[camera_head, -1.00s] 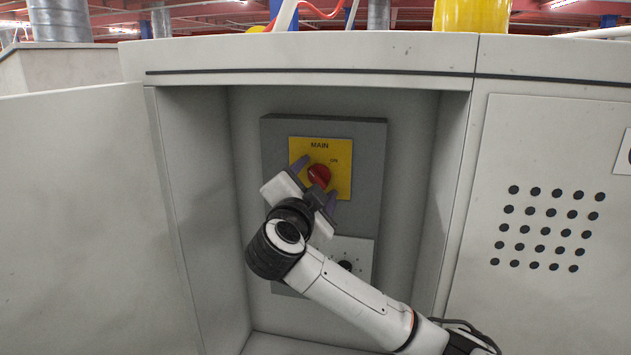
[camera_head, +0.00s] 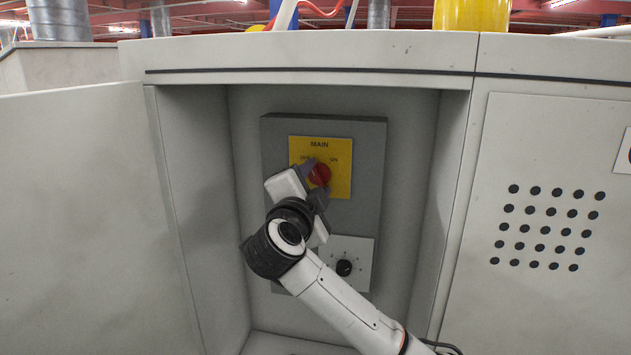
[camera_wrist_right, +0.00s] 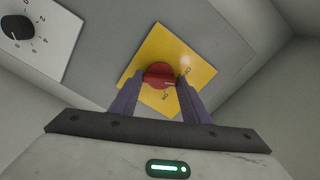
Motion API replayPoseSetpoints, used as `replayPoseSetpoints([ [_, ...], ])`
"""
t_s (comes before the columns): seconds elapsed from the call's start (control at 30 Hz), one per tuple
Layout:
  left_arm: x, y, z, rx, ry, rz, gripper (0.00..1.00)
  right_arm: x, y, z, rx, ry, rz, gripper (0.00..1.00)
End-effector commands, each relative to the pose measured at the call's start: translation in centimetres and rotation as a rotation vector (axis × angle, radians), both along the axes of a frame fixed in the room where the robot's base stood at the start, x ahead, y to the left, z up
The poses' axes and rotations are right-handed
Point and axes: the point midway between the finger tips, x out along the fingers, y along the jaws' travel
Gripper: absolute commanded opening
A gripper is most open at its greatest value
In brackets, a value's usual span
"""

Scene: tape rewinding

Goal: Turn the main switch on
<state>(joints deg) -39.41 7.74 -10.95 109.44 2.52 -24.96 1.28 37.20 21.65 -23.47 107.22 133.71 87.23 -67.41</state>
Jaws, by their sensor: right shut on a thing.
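The main switch is a round red knob (camera_head: 320,174) on a yellow plate (camera_head: 341,184) marked MAIN, with ON at its upper right and another label at its upper left, partly hidden by a finger. My right gripper (camera_head: 318,176) is shut on the red knob, one finger on each side. The right wrist view also shows the red knob (camera_wrist_right: 160,75) between the fingertips of my right gripper (camera_wrist_right: 158,84), with the yellow plate (camera_wrist_right: 190,60) behind. My left gripper is not in view.
The grey panel (camera_head: 370,145) sits inside an open cabinet recess, its door (camera_head: 75,200) swung to the left. A white plate with a black dial (camera_head: 344,267) is below the knob, close to my right arm. Cabinet walls bound both sides.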

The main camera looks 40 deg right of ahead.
Motion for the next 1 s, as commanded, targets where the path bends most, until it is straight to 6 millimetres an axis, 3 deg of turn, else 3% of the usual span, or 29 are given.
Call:
replayPoseSetpoints([
  [1.0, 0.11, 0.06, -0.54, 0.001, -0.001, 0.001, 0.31, 0.04, 0.15, -0.45, 0.616, -0.710, 0.000, 0.20],
])
